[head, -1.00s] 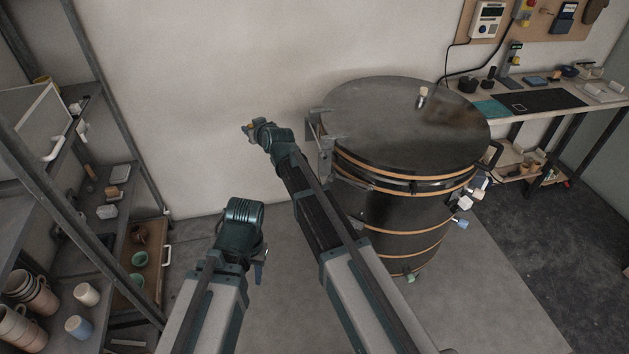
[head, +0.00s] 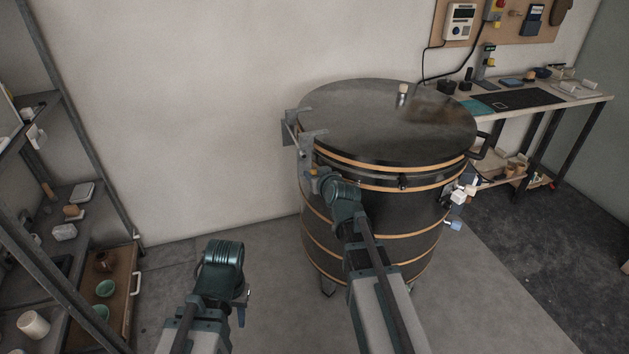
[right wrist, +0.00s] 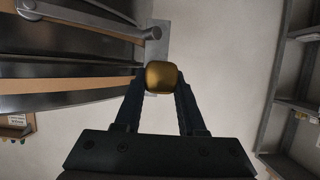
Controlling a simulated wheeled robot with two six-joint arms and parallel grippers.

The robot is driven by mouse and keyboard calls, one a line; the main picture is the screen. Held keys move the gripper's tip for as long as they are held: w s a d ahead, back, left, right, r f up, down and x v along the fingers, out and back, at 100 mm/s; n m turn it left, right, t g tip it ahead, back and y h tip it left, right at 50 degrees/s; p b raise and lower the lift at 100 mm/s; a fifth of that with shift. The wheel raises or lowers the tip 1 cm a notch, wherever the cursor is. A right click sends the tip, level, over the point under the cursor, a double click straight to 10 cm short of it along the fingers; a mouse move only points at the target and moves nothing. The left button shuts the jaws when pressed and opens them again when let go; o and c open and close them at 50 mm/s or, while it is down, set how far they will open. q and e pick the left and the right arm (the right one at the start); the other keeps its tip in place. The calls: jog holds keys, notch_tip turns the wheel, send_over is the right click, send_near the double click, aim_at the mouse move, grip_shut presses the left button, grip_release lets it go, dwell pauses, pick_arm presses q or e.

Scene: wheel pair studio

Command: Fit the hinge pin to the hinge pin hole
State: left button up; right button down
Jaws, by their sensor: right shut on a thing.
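The hinge pin shows in the right wrist view as a brass-coloured rounded block (right wrist: 161,75). My right gripper (right wrist: 161,84) is shut on it. In the head view my right gripper (head: 318,186) is at the left side of the kiln, just below the hinge bracket (head: 298,138) at the lid's edge. In the right wrist view a grey hinge arm with a round end (right wrist: 152,33) lies just beyond the pin, in front of a metal plate. The hinge pin hole itself cannot be made out. My left gripper (head: 242,306) hangs low, away from the kiln; its jaws are unclear.
The dark round kiln (head: 385,215) with copper-coloured bands stands at centre right, its lid (head: 370,112) on top. A workbench (head: 560,98) is behind at right. Shelves with pots (head: 70,235) stand at left. The floor between shelves and kiln is clear.

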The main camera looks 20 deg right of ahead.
jog(key=shift+w, duration=0.15)
jog(key=w, duration=0.5)
jog(key=shift+w+a, duration=0.15)
jog(key=shift+w, duration=0.05)
dwell(0.4)
jog(key=c, duration=1.1)
grip_release()
grip_shut()
